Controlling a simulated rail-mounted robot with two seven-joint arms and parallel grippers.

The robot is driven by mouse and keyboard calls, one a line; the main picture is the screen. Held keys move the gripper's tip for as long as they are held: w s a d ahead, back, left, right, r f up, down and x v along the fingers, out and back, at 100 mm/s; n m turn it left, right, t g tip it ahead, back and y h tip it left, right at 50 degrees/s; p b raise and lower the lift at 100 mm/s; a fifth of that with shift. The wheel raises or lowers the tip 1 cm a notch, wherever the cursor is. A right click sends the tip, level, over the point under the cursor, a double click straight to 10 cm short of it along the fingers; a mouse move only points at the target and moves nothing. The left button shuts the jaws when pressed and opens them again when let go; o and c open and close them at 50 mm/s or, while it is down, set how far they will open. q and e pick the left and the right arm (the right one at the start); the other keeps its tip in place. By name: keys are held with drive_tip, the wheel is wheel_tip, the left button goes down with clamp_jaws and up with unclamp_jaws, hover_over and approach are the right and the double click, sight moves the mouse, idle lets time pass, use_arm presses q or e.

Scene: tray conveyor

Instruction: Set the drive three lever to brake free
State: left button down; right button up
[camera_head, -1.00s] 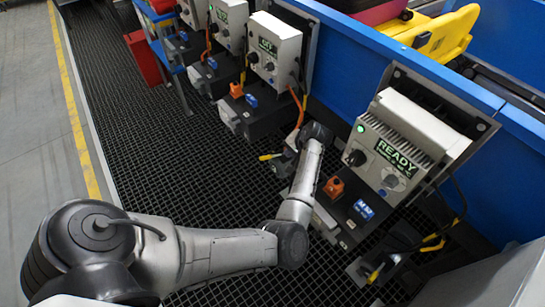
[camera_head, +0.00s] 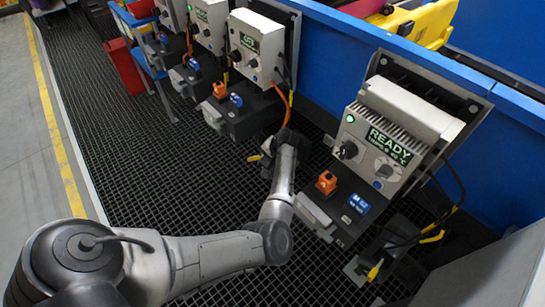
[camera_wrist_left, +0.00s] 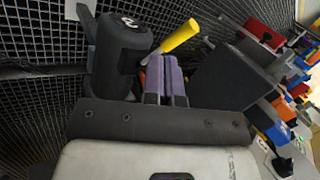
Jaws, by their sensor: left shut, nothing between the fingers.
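A yellow lever handle (camera_head: 254,158) shows just left of my left wrist, low beside the drive units. In the left wrist view the yellow lever (camera_wrist_left: 180,36) sticks out up and right from a dark motor cylinder (camera_wrist_left: 125,42) with a white mark. My left gripper (camera_wrist_left: 168,75) is shut and empty, its purple-grey fingers side by side close to the lever's base; I cannot tell if they touch it. In the head view my wrist hides the fingers. The nearest control box (camera_head: 395,140) reads READY with a green lamp. I cannot read which drive is three. My right gripper is not in view.
Another yellow lever (camera_head: 375,270) is at the near unit, lower right. More control boxes (camera_head: 258,48) line the blue conveyor wall (camera_head: 335,62). Orange (camera_head: 326,182) and blue connectors sit on the near unit. Black grating (camera_head: 150,170) is open on the left.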

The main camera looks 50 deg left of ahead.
sight(255, 159)
use_arm(q)
drive_tip(key=shift+s+a+f+b, duration=0.25)
drive_tip(key=shift+a+f+b, duration=0.15)
drive_tip(key=shift+a, duration=0.2)
drive_tip(key=shift+s+a+f+b, duration=0.25)
drive_tip(key=shift+a+f, duration=0.3)
drive_tip(key=shift+a, duration=0.05)
drive_tip(key=shift+s+a+f+b, duration=0.25)
drive_tip(key=shift+a+f+b, duration=0.15)
drive_tip(key=shift+a, duration=0.2)
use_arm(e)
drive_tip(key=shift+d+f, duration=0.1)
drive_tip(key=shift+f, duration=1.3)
